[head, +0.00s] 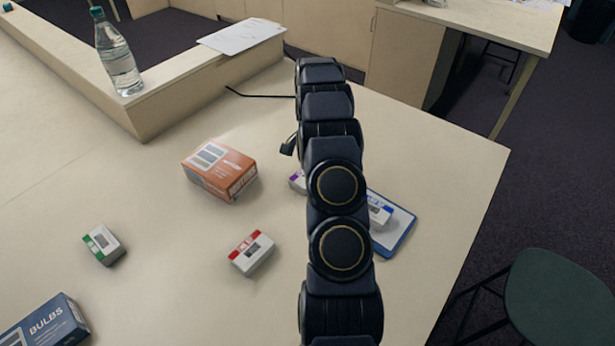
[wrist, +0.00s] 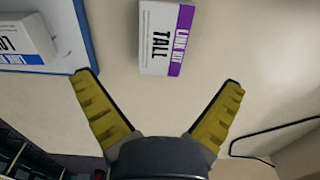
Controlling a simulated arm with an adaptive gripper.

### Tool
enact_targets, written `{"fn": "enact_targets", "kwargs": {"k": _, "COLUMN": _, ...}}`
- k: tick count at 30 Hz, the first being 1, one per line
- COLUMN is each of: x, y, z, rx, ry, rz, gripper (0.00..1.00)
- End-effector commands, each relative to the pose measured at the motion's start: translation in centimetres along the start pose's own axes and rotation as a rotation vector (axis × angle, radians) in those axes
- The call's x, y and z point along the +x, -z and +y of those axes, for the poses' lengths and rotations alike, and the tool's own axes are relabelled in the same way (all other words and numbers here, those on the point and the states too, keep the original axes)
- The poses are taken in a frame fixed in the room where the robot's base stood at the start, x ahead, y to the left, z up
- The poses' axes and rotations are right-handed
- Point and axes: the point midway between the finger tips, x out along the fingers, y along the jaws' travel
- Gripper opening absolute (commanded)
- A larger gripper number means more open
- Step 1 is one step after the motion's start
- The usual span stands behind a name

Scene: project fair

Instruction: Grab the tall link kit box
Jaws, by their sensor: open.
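The tall link kit box (wrist: 165,38) is white with a purple stripe and the words TALL and LINK KIT. In the wrist view it lies at the top centre, just beyond the fingertips and between their lines. My gripper (wrist: 160,80) is open and empty, its two yellow ridged fingers spread wide on either side below the box. No contact with the box shows. In the head view only a small purple and white part of the box (head: 297,181) shows left of my arm, which hides the rest. The gripper is not clearly visible there.
A blue-striped white box (head: 379,212) sits on a blue-edged tray (head: 406,232) to the right. A red-striped box (head: 252,253), green-striped box (head: 103,244), orange box (head: 219,169) and blue BULBS box (head: 45,322) stand left. A bottle (head: 117,55) stands on a ledge.

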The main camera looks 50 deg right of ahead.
Motion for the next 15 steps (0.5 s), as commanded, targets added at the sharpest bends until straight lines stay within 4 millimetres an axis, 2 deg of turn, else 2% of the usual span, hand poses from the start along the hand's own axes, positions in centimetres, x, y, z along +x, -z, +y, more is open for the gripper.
{"fn": "enact_targets", "kwargs": {"k": 11, "x": 3.8, "y": -0.3, "z": -0.1, "rx": 0.000, "ry": -0.003, "rz": -0.005, "gripper": 0.97}}
{"fn": "enact_targets", "kwargs": {"k": 15, "x": 6.1, "y": -0.5, "z": -0.2, "rx": -0.001, "ry": -0.004, "rz": -0.004, "gripper": 0.97}}
